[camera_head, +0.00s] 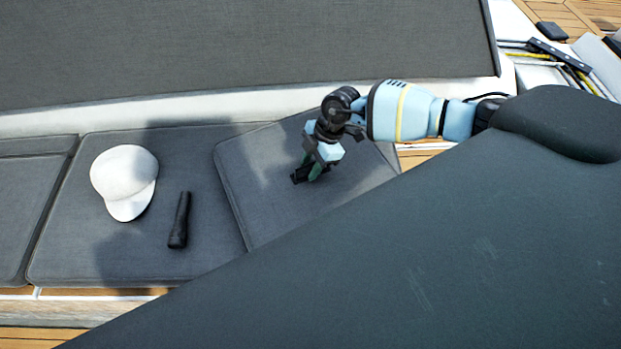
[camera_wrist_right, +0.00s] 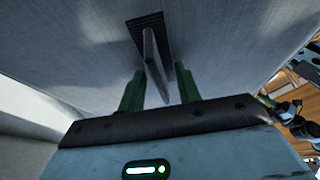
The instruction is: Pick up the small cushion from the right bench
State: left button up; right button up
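The small cushion (camera_head: 250,185) is dark grey and lies at an angle at the right end of the bench cushions in the head view. In the right wrist view the cushion (camera_wrist_right: 230,50) fills the top, with a black patch and a thin grey strap (camera_wrist_right: 152,58) standing from it. My right gripper (camera_head: 305,174) is over the cushion's middle, pointing down. In the right wrist view its green fingers (camera_wrist_right: 158,70) are apart, with the strap between them and gaps on both sides. My left gripper is not in view.
A white cap (camera_head: 125,180) and a black flashlight (camera_head: 180,220) lie on the bench cushion (camera_head: 110,250) left of the small cushion. A large dark surface at lower right hides part of the bench and the cushion's near right side. A grey panel (camera_head: 240,45) lies behind.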

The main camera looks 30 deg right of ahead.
dwell(0.3)
grip_shut()
dwell(1.3)
